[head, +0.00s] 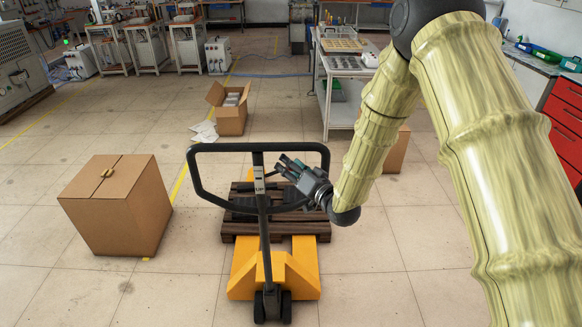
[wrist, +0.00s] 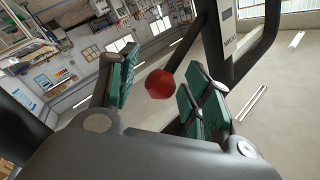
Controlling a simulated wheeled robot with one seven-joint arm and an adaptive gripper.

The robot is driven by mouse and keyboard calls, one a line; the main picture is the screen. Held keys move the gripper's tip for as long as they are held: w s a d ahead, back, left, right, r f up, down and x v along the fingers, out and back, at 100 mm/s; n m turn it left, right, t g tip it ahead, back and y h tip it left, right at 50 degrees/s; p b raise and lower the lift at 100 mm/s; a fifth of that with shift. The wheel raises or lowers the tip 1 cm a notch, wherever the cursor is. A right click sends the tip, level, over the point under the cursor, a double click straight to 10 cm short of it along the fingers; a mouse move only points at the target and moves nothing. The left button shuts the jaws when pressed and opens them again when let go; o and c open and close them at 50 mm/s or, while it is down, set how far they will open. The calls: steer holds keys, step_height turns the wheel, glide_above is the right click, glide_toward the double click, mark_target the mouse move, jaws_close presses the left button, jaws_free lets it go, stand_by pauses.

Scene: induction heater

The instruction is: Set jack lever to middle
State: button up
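The yellow pallet jack (head: 272,275) stands mid-floor with its black loop handle (head: 192,172) and upright post facing me. The jack lever's red knob (wrist: 160,84) shows in the wrist view, with a dark stem running up toward the post (wrist: 222,45). My gripper (head: 282,166) is at the right of the post, inside the handle loop in the head view. In the wrist view my gripper (wrist: 160,92) is open, with teal-padded fingers either side of the knob in the picture. I cannot tell whether they touch it. The knob is not discernible in the head view.
A dark wooden pallet (head: 240,228) rests on the jack. A closed cardboard box (head: 115,210) stands to the left and an open box (head: 230,118) behind. A workbench (head: 350,65) and red drawers (head: 565,125) are at right.

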jaws_close()
steer(key=f+b, duration=0.1)
steer(key=b, duration=0.1)
steer(key=f+m+b, duration=0.1)
steer(key=b, duration=0.1)
steer(key=shift+d+t, duration=0.25)
steer(key=shift+t, duration=0.05)
steer(key=f+m+t+b, duration=0.1)
steer(key=b, duration=0.2)
steer(key=f+m+b, duration=0.1)
steer(key=m+b, duration=0.1)
steer(key=b, duration=0.1)
steer(key=shift+s+d+f+t+y, duration=0.15)
steer(key=shift+d+f+t+y, duration=0.1)
steer(key=shift+t+y, duration=0.15)
steer(key=shift+b, duration=0.6)
steer(key=shift+m, duration=0.3)
